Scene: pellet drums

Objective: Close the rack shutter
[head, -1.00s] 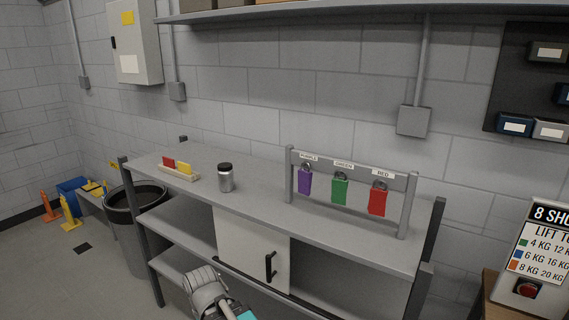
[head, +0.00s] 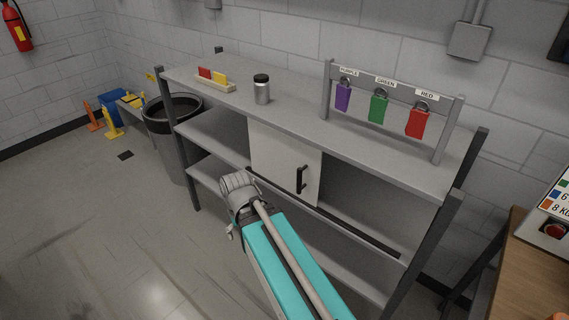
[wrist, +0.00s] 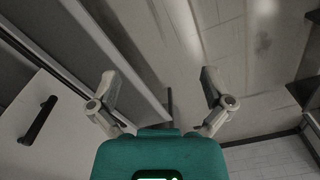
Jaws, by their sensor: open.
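The rack shutter (head: 276,158) is a pale sliding panel with a black upright handle (head: 301,179) near its right edge. It covers the middle of the rack's upper bay, with open space on both sides. The shutter (wrist: 52,115) and its handle (wrist: 38,120) also show at the left of the wrist view. My gripper (wrist: 158,88) is open and empty in the wrist view, apart from the handle. In the head view my arm reaches to the front of the rack; the fingers are hidden there.
The grey rack (head: 209,110) has a dark lower rail (head: 357,232) running right of the shutter. On top are a canister (head: 262,89), a card holder (head: 215,84) and a frame with three coloured tags (head: 379,108). A bin (head: 171,115) stands left. A wooden table (head: 535,262) is right.

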